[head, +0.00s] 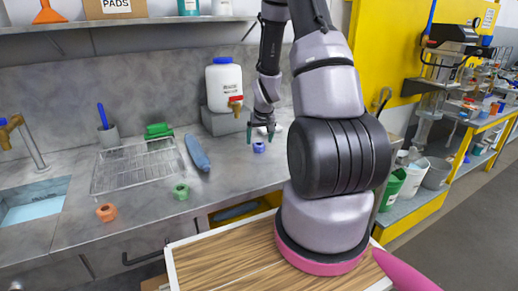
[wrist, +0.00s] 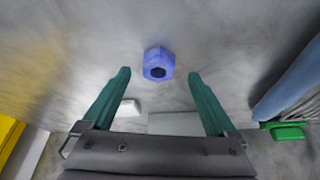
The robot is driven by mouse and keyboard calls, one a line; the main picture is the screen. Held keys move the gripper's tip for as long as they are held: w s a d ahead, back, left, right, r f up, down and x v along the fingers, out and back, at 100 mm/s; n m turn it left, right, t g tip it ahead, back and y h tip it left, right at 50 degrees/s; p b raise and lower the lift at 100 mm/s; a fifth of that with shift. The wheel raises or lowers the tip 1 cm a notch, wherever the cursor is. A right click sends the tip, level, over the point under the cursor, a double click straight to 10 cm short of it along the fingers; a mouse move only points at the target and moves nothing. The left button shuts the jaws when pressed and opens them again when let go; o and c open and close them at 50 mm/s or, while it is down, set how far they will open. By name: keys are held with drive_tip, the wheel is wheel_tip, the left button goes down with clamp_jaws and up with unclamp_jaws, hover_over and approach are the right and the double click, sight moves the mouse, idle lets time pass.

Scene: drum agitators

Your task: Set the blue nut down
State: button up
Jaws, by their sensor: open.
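The blue nut (head: 259,147) lies on the grey counter below my gripper. In the wrist view the blue nut (wrist: 158,63) sits past and between my fingertips, apart from both, with its dark hole showing. My gripper (head: 261,134) is above the counter, and its two green fingers (wrist: 158,74) are spread wide with nothing between them. A green nut (head: 181,191) and an orange nut (head: 106,212) lie on the counter to the left, nearer the front edge.
A blue-grey elongated object (head: 197,152) and a wire rack (head: 137,167) lie left of my gripper. A white jug (head: 224,85) with a red tap stands on a grey block (head: 222,121) behind. A sink (head: 33,202) is at far left. Counter around the green nut is clear.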

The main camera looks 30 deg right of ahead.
sight(259, 145)
drive_tip(key=shift+x, duration=2)
clamp_jaws()
drive_tip(key=shift+d, duration=0.1)
drive_tip(key=shift+r, duration=0.15)
